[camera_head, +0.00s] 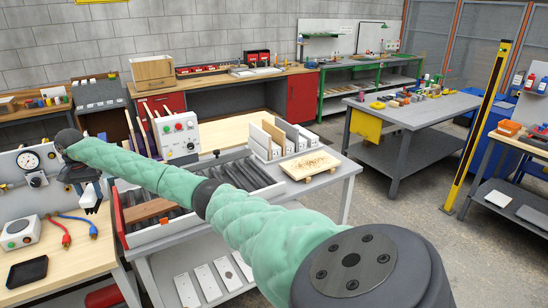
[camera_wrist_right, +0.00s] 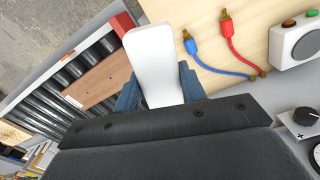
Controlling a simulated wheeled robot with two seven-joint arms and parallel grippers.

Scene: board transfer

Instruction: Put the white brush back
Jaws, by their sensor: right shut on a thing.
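My right arm reaches across the head view to the left, with the right gripper (camera_head: 84,182) in front of the gauge panel, above the wooden table. The right gripper is shut on a white block-like thing, which I take for the white brush (camera_wrist_right: 152,58). In the right wrist view it stands out between the two blue fingers (camera_wrist_right: 160,90). In the head view the white brush (camera_head: 91,198) shows small below the gripper. My left gripper is not in view.
A roller conveyor (camera_head: 240,176) with a brown board (camera_wrist_right: 98,80) lies beside the gripper. The wooden table holds red and blue leads (camera_wrist_right: 228,48), a white button box (camera_head: 18,232) and a black tray (camera_head: 27,272). A gauge panel (camera_head: 30,165) stands behind.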

